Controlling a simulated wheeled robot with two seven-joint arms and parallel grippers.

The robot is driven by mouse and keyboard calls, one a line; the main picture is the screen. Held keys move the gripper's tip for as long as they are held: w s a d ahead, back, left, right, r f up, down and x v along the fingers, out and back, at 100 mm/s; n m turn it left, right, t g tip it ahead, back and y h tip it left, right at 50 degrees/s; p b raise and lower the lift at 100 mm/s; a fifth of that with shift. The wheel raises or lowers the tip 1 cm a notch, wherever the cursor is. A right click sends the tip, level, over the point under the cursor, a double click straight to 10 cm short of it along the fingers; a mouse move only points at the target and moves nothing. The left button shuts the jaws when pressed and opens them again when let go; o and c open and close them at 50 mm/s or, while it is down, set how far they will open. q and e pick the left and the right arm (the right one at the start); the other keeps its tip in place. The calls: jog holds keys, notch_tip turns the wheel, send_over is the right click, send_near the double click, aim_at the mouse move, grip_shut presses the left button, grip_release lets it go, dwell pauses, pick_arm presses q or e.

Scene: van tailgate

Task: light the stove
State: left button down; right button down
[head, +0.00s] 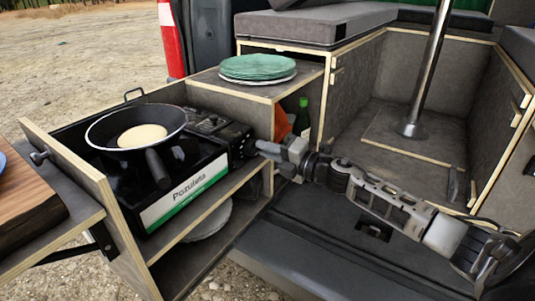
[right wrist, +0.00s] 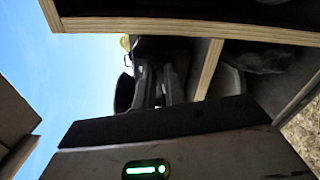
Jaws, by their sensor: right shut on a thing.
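The black camping stove (head: 208,152), with a white and green label on its front, sits in the pulled-out drawer unit. A black frying pan (head: 101,134) with a pale round food (head: 142,135) stands on it, its handle toward me. My right gripper (head: 256,148) reaches in from the right to the stove's right end. It is shut on the stove knob there, which the fingers mostly hide. In the right wrist view, the dark fingers (right wrist: 165,85) meet among dark shapes, and the knob cannot be made out. No flame shows. My left gripper is out of view.
Green plates (head: 258,67) are stacked on the cabinet behind the stove. A green bottle (head: 302,118) stands in the cubby beside it. A lower shelf holds pale plates (head: 210,220). A wooden board (head: 25,200) lies at the left. A metal pole (head: 428,70) rises at the right.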

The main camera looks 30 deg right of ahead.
jog(key=shift+n+b, duration=0.5)
jog(key=shift+n, duration=1)
jog(key=shift+a, duration=0.1)
jog(key=c, duration=1.5)
grip_release()
jog(key=shift+r, duration=0.1)
jog(key=shift+o, duration=0.2)
jog(key=shift+s, duration=0.15)
jog(key=v, duration=1.5)
jog(key=shift+s+d, duration=0.25)
jog(key=shift+s, duration=0.05)
